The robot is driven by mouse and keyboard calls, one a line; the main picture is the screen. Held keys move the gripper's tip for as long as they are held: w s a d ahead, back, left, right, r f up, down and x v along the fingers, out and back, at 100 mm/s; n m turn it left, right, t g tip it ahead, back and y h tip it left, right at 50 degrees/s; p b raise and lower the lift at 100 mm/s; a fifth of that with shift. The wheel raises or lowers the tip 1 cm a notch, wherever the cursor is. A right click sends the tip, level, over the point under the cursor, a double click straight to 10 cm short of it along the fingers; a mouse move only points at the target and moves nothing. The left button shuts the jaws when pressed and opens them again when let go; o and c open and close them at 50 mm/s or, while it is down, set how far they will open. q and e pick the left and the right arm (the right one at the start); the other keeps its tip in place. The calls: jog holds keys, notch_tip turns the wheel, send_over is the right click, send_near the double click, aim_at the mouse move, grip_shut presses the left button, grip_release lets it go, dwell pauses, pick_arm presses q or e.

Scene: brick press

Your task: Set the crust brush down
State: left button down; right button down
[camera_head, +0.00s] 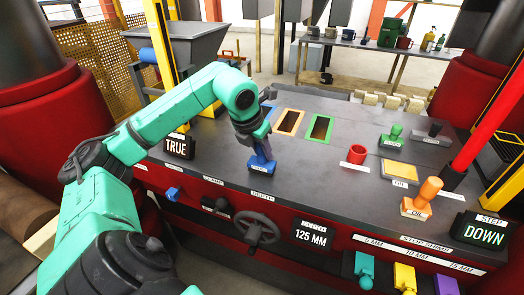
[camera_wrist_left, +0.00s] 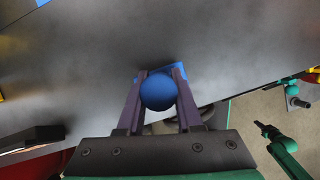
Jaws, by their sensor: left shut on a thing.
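The crust brush, a blue tool (camera_head: 262,162) with a round knob and a wider base, is upright at the front part of the dark worktop (camera_head: 230,150). A white label shows on its front. My left gripper (camera_head: 257,143) is above it and shut on its knob. In the left wrist view the blue knob (camera_wrist_left: 158,91) sits between the two purple fingers, with a corner of the blue base showing behind. Whether the base touches the worktop is hard to tell. What looks like my right gripper (camera_wrist_left: 266,129) shows small in the left wrist view, its jaws unclear.
Blue, orange (camera_head: 289,122) and green (camera_head: 320,128) framed slots lie behind the brush. A handwheel (camera_head: 256,230) is below the front edge.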

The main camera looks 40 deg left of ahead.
pick_arm(q)
jog(key=shift+f, duration=0.15)
jog(key=c, duration=0.8)
grip_release()
jog(key=shift+o, duration=1.1)
jog(key=shift+r, duration=0.35)
jog(key=p+v, duration=0.1)
jog(key=v, duration=1)
jog(key=shift+r, duration=0.35)
jog(key=shift+s, duration=0.1)
